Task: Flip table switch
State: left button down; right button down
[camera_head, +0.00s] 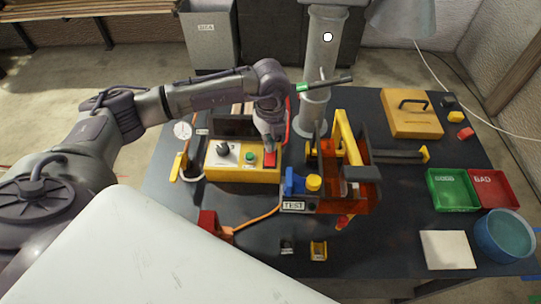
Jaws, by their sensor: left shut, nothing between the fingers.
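A yellow control box (240,174) sits on the dark table (400,215), left of its middle. Its pale top carries a black knob (222,150), a green button (249,157) and a red switch (270,160) at the right end. My left gripper (270,147) points down right over the red switch, its fingers shut and empty. The fingertips are at or just above the switch; I cannot tell whether they touch. The gripper hides part of the switch, so its position is unclear. My right gripper is not in view.
A red-orange fixture with a yellow handle (348,138) and a TEST label (293,206) stands just right of the box. A grey column (318,70) rises behind. Green (452,190) and red trays (492,188), a blue bowl (503,235) and a yellow case (411,113) lie right.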

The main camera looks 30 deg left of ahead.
pick_arm(q)
jog(key=shift+f, duration=0.4)
jog(key=shift+r, duration=0.2)
jog(key=shift+r+p, duration=2.15)
jog(key=shift+r, duration=1.25)
